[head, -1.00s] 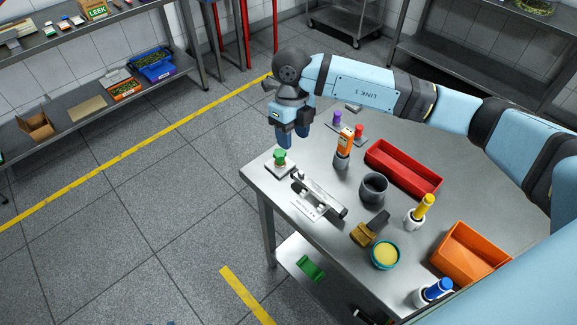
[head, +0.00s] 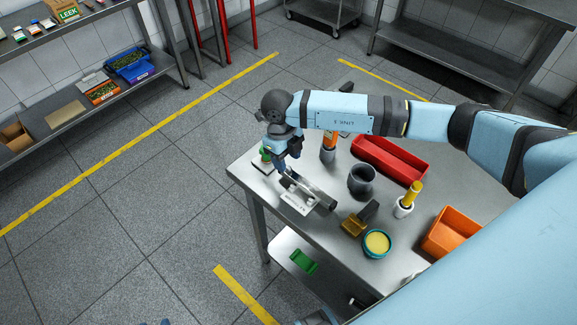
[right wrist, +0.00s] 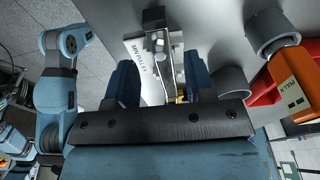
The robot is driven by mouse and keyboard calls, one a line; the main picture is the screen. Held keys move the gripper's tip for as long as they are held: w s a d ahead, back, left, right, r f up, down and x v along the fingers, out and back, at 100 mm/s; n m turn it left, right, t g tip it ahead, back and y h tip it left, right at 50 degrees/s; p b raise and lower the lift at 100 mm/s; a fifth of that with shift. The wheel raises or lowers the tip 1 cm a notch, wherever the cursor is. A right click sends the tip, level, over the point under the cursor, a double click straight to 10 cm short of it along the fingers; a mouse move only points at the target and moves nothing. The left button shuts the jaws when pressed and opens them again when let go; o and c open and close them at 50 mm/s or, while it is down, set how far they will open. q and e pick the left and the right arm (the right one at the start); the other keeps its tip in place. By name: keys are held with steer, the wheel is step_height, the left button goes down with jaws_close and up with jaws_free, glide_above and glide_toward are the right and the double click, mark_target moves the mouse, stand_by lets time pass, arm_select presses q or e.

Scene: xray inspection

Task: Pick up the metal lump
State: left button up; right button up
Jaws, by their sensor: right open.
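A long shiny metal piece (head: 313,190) lies across a white labelled plate (head: 293,204) near the table's left edge. I cannot tell for sure whether it is the metal lump. In the right wrist view the metal piece (right wrist: 154,30) and the plate (right wrist: 138,55) show ahead of and between the fingers. My right gripper (head: 287,166) is above the far end of the plate, fingers pointing down. In the right wrist view my right gripper (right wrist: 160,78) is open, with nothing seen held in it. My left gripper is not in view.
A green-topped piece (head: 265,155) stands beside my right gripper, partly hidden. An orange device (head: 330,142), grey cup (head: 361,181), red tray (head: 405,171), brown block (head: 353,224), teal-rimmed dish (head: 376,244) and orange bin (head: 440,235) crowd the table. Floor left of the table is clear.

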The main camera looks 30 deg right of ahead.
mark_target(289, 169)
steer(key=shift+s+f, duration=0.15)
steer(key=shift+f, duration=1.15)
jaws_close()
steer(key=shift+r, duration=0.1)
